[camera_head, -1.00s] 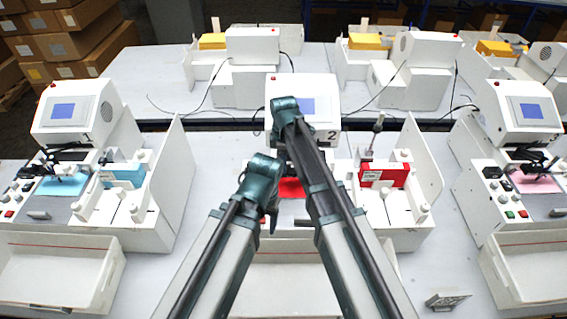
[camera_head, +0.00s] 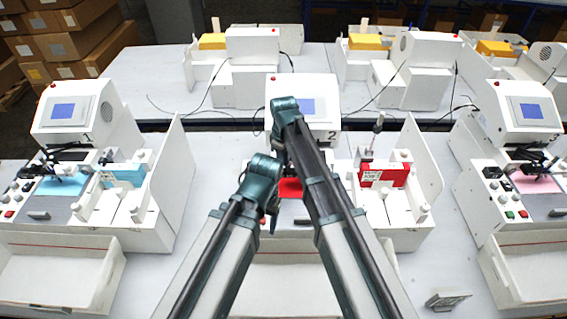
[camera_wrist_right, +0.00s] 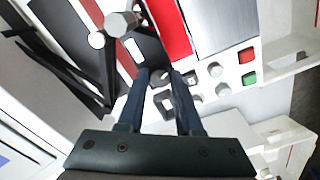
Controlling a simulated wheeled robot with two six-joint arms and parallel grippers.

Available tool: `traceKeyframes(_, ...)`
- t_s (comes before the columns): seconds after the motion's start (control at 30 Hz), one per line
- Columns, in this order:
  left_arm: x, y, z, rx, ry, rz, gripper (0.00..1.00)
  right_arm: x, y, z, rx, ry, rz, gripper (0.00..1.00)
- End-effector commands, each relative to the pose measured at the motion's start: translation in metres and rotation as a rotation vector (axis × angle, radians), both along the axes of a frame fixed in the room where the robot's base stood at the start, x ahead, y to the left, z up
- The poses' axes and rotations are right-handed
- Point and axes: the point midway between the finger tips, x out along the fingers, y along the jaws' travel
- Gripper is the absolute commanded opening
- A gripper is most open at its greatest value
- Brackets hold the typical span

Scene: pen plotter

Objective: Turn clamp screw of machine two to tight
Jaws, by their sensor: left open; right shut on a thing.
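Machine two (camera_head: 318,84) stands in the middle of the head view, with a screen and the number 2 on its white housing. A red sheet (camera_head: 290,188) lies on its bed, partly hidden by my arms. In the right wrist view my right gripper (camera_wrist_right: 161,76) is shut on a small part beside a black holder (camera_wrist_right: 150,48), apparently the clamp screw, mostly hidden between the fingertips. A grey round knob (camera_wrist_right: 120,25) is just beyond the holder. My left gripper (camera_head: 270,218) hangs in front of machine two's bed, open and apart from the red sheet.
Machine one (camera_head: 72,112) is at the left and another machine (camera_head: 525,108) at the right. A red box (camera_head: 384,174) sits on machine two's right side. A green button (camera_wrist_right: 249,78) and several knobs lie close to my right fingers. A white tray (camera_head: 60,275) is at the front left.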

Motion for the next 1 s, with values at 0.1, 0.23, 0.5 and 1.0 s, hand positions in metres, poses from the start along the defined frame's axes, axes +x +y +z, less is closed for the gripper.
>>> traceKeyframes(0.1,0.0,0.0,0.0,0.0,0.0,0.0,0.69,0.0,0.0,0.0,0.0,0.0,-0.11,0.0)
traceKeyframes(0.23,0.0,0.0,0.0,0.0,0.0,0.0,0.69,0.0001,0.0,0.0,0.0,0.0,-0.233,0.0)
traceKeyframes(0.5,0.0,0.0,0.0,0.0,0.0,0.0,0.69,0.0,0.0,0.0,0.0,0.0,-0.49,0.0)
traceKeyframes(1.0,0.0,0.0,0.0,0.0,0.0,0.0,0.69,0.0,0.0,0.0,0.0,0.0,-0.938,0.0)
